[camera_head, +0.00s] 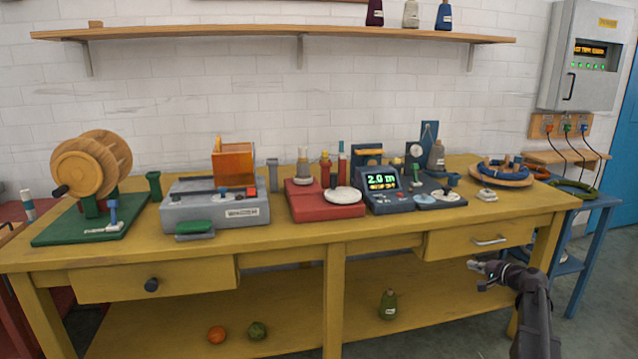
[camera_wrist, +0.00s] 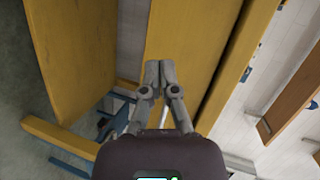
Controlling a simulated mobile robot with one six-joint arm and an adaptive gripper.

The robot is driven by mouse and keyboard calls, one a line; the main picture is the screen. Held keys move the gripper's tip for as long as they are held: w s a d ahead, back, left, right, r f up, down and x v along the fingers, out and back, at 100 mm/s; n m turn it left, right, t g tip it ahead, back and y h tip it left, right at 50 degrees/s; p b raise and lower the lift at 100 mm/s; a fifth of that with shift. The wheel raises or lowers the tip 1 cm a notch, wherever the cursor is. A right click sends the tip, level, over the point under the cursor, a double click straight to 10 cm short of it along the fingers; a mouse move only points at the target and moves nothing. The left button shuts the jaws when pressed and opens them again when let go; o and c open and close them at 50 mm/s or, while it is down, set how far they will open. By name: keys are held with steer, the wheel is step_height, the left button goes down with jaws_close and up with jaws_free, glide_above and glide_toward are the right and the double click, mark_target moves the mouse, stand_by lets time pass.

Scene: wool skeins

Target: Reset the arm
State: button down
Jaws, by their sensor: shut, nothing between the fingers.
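My gripper (camera_head: 474,265) is at the right in the head view, in front of the yellow workbench (camera_head: 380,240) and below its right drawer (camera_head: 480,241). In the wrist view my gripper (camera_wrist: 160,66) has its two fingertips together with nothing between them. Yellow bench wood lies beyond the fingers there. My arm rises from the lower right corner in the head view and looks clear of the bench.
On the bench stand a wooden wheel winder (camera_head: 82,170), a grey machine (camera_head: 215,207), a red base (camera_head: 325,205), a display reading 2.0 m (camera_head: 378,182) and a coil tray (camera_head: 503,175). An orange ball (camera_head: 217,335), a green ball (camera_head: 257,331) and a green bottle (camera_head: 388,305) are on the lower shelf.

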steer(key=s+a+f+n+g, duration=0.35)
steer(key=s+a, duration=0.25)
steer(key=a, duration=0.5)
steer(key=s+a+f+n+g, duration=0.3)
steer(key=s+a+f+g, duration=0.15)
steer(key=a, duration=0.65)
steer(key=s+a+f+n+g+h, duration=0.1)
steer(key=s+a+g+h, duration=0.15)
steer(key=s, duration=0.45)
steer(key=s+a+f+n+g+h+p, duration=0.1)
steer(key=s+a+n+h, duration=0.1)
steer(key=s+a, duration=0.3)
steer(key=s+a+f+n+g+h, duration=0.1)
steer(key=s+a+f+h, duration=0.1)
steer(key=s, duration=0.6)
step_height(320, 180, up, 38)
steer(key=p, duration=3.8)
steer(key=shift+w+a+r, duration=0.2)
steer(key=shift+w, duration=0.1)
